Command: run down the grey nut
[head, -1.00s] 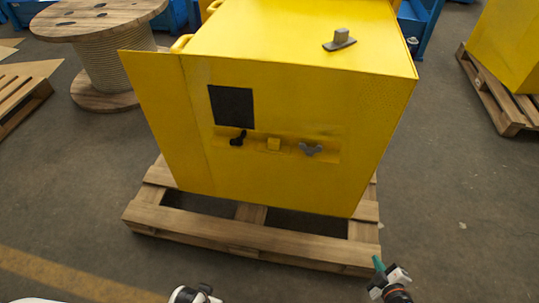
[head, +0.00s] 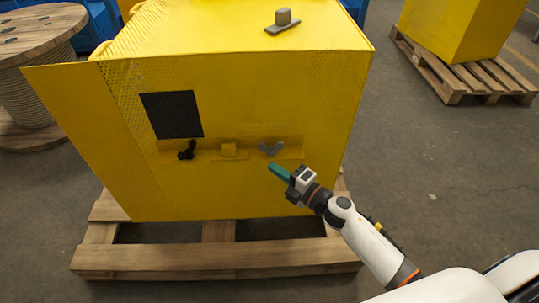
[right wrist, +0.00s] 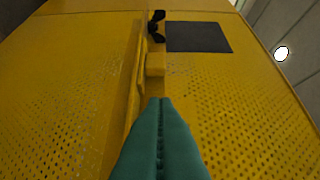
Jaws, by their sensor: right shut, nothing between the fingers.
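The grey nut (head: 271,149) is a winged nut at the right end of a ledge on the front of the yellow housing (head: 240,185). A black winged nut (head: 187,151) sits at the left end of the ledge, with a small yellow block (head: 229,149) between them. My right gripper (head: 271,166), with green fingers, is shut and empty just below the grey nut; a small gap shows between them. In the right wrist view the shut fingers (right wrist: 160,130) point toward the yellow block and black nut; the grey nut is not seen there. My left gripper is out of view.
A black square panel (head: 171,114) is above the ledge. A grey block on a plate (head: 283,20) lies on the housing top. The housing stands on a wooden pallet (head: 200,262).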

